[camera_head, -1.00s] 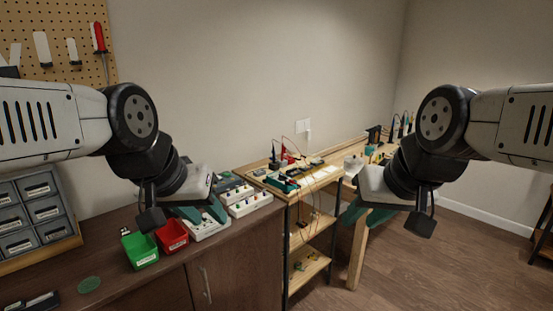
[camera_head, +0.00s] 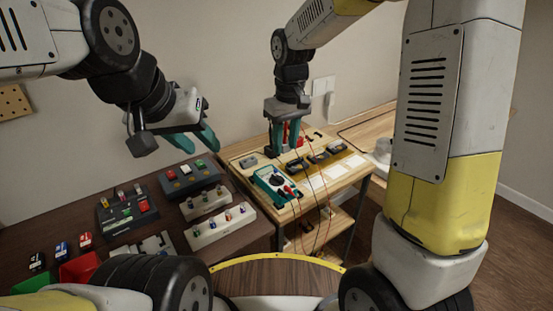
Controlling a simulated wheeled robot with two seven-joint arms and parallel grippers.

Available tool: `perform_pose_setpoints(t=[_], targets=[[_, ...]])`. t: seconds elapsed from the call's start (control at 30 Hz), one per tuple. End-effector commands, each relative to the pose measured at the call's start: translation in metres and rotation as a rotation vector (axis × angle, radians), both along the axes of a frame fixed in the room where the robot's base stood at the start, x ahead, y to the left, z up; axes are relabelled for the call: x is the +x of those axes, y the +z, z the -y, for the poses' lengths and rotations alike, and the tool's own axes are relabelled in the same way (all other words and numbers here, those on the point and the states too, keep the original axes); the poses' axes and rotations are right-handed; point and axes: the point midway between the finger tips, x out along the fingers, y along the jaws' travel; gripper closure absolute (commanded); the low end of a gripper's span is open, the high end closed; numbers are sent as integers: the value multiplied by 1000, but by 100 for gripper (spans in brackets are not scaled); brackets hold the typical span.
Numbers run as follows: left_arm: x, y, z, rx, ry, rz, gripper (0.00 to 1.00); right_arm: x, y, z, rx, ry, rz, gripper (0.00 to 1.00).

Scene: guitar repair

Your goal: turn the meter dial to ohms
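The meter (camera_head: 275,184) is a teal-cased box with a dark round dial, lying face up on the light wooden bench. Red and black leads run from its near end. The dial's exact setting is too small to read. My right gripper (camera_head: 286,141) points down over the bench, just beyond the meter and apart from its dial. Its teal fingers look parted, with something red showing between or behind them; I cannot tell which. My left gripper (camera_head: 197,142) is open and empty, above the dark cabinet top to the left of the meter.
Several small dark items (camera_head: 319,158) and white cards lie on the bench right of the meter. Switch boxes and white strips (camera_head: 220,224) cover the dark cabinet top. A red bin (camera_head: 79,268) is at lower left. My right arm fills the right side.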

Motion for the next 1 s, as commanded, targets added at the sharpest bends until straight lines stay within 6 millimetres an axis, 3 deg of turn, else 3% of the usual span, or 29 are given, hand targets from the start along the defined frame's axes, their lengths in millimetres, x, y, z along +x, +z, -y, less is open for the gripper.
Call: perform_pose_setpoints(t=[0.03, 0.2, 0.7, 1.0], targets=[[0, 0, 0, 0, 0, 0, 64, 5, -13, -9, -16, 25, -22, 67], [0, 0, 0, 0, 0, 0, 64, 14, -35, -22, -42, 66, -52, 67], [0, 0, 0, 0, 0, 0, 64, 15, -103, -24, -46, 72, -59, 67], [0, 0, 0, 0, 0, 0, 64, 15, -115, -24, -45, 71, -56, 67]])
